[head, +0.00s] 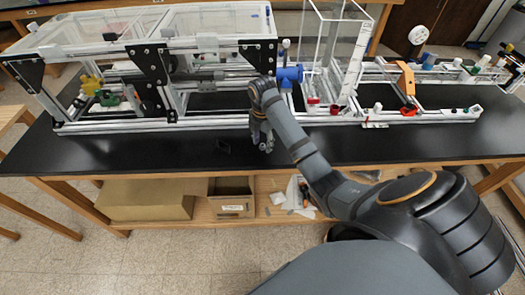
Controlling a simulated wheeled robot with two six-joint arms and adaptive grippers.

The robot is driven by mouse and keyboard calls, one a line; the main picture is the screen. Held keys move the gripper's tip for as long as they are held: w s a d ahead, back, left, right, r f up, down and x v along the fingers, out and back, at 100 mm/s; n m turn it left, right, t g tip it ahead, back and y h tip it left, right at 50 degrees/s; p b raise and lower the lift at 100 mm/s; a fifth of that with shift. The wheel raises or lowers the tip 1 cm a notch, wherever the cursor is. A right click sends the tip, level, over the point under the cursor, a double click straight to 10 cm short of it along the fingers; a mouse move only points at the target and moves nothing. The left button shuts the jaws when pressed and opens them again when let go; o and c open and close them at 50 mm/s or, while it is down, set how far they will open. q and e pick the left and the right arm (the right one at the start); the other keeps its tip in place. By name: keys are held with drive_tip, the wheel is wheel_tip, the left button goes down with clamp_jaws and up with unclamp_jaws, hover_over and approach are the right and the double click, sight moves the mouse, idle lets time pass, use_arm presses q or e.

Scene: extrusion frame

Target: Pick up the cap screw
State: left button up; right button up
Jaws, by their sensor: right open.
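My right gripper (262,138) hangs over the black table top (330,146) near its front edge, fingers pointing down. It is open, and I see nothing between its fingers. I cannot make out the cap screw; it may be too small to tell or hidden. A small dark item (223,146) lies on the table just left of the gripper, too dark to identify. The aluminium extrusion frame (160,124) stands behind the gripper along the table. My left gripper is not in view.
A clear tank (335,50) and a blue cylinder (290,74) stand behind my right arm. An orange bracket (406,79) sits on the frame at right. The table's front strip is mostly clear. Cardboard boxes (145,199) sit on the shelf below.

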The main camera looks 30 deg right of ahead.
sight(263, 145)
drive_tip(key=shift+w+f, duration=0.1)
drive_tip(key=shift+f, duration=0.2)
drive_tip(key=shift+c, duration=1.1)
clamp_jaws()
drive_tip(key=shift+r, duration=0.15)
drive_tip(key=shift+r, duration=0.4)
wheel_tip(263, 145, up, 3)
drive_tip(key=shift+f+p, duration=0.15)
drive_tip(key=shift+p, duration=0.4)
drive_tip(key=s+r+p, duration=0.7)
drive_tip(key=s+r, duration=0.2)
drive_tip(key=s, duration=0.5)
drive_tip(key=shift+a, duration=0.25)
